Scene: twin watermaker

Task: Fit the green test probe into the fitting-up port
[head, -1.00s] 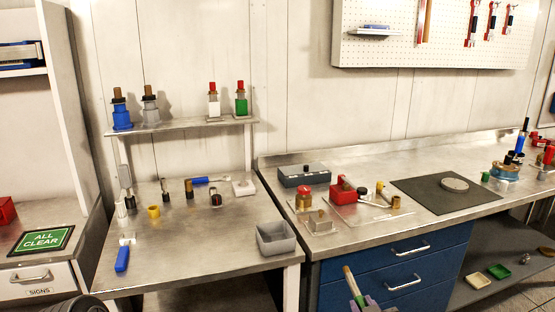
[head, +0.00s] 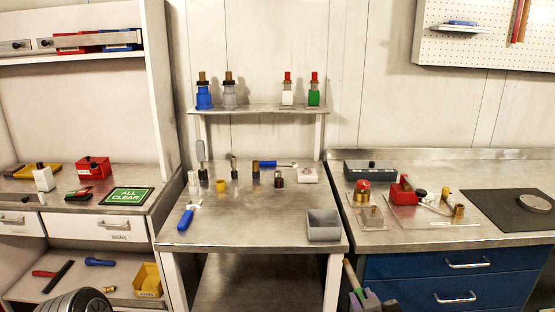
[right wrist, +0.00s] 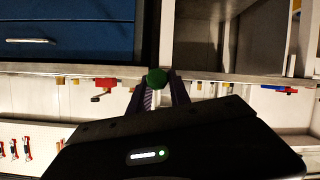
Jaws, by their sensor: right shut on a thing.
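My right gripper (head: 358,298) is low in front of the gap between the middle bench and the blue drawers. It is shut on the green test probe (head: 349,272), which shows a tan shaft tilted up to the left and some green near the jaws. In the right wrist view the probe's green end (right wrist: 157,77) sits between the fingertips of the gripper (right wrist: 158,92). I cannot tell which thing is the fitting-up port. My left gripper's jaws are not in view.
The middle bench (head: 265,225) carries several small fittings, a blue-handled tool (head: 186,218) and a grey bin (head: 323,226). A shelf (head: 258,110) above holds blue, grey, white and green pieces. An ALL CLEAR sign (head: 127,198) lies left. The middle bench's front centre is clear.

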